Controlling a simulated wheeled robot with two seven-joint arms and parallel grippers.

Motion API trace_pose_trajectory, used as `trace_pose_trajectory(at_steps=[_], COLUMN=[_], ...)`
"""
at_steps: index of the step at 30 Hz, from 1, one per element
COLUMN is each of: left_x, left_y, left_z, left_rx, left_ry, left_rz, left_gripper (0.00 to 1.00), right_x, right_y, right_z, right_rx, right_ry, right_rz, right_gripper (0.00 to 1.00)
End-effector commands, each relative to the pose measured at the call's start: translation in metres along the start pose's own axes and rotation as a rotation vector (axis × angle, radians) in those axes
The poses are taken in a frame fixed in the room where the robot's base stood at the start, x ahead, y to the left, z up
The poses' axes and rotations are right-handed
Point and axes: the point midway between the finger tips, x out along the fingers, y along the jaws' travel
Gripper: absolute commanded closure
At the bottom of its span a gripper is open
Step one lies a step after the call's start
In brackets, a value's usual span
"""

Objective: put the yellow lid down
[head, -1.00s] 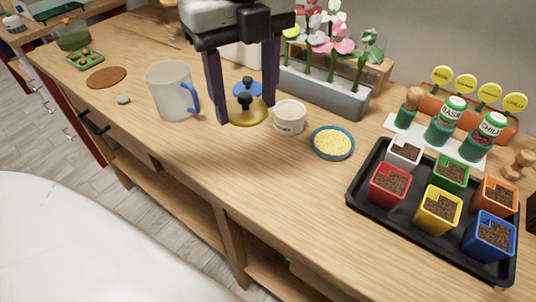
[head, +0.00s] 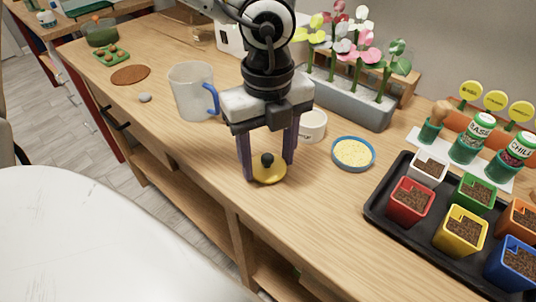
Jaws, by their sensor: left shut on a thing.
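The yellow lid (head: 270,174) is a small round disc with a black knob. It is between the two fingertips of my left gripper (head: 268,170), which points down and is shut on it. The lid is low over the front part of the wooden bench; I cannot tell whether its underside touches the wood. My left arm comes down from the top and hides the bench behind it. My right gripper is not in view.
A white cup (head: 313,126) and a blue-rimmed yellow dish (head: 353,153) stand right of my gripper. A clear mug (head: 193,92) with a blue handle stands left. A black tray (head: 385,222) of coloured pots is at right. Bare bench lies in front.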

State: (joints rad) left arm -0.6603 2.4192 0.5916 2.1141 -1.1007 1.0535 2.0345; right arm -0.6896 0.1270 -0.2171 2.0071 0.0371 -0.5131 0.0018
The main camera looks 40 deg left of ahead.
Motion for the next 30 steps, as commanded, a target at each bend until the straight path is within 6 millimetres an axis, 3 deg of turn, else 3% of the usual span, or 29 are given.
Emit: trace_pose_trajectory(at_steps=[7, 8, 11, 23, 30], left_x=[0.005, 0.004, 0.003, -0.004, -0.042], left_y=[0.000, 0.000, 0.000, 0.000, -0.002], left_z=[0.000, 0.000, 0.000, 0.000, 0.001], left_rx=[-0.001, -0.001, -0.001, 0.000, -0.001], left_ry=[-0.001, 0.000, 0.000, 0.001, -0.004], left_rz=[-0.001, 0.000, 0.000, 0.001, -0.005], left_gripper=[0.67, 0.45, 0.28, 0.28, 0.28], right_x=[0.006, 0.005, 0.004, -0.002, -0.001], right_y=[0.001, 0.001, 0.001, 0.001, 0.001], right_z=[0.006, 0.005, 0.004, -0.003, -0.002], right_rx=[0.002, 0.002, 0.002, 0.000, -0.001], right_ry=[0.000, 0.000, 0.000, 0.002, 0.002], right_rz=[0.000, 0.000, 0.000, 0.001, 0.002], right_gripper=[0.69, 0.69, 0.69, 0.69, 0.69])
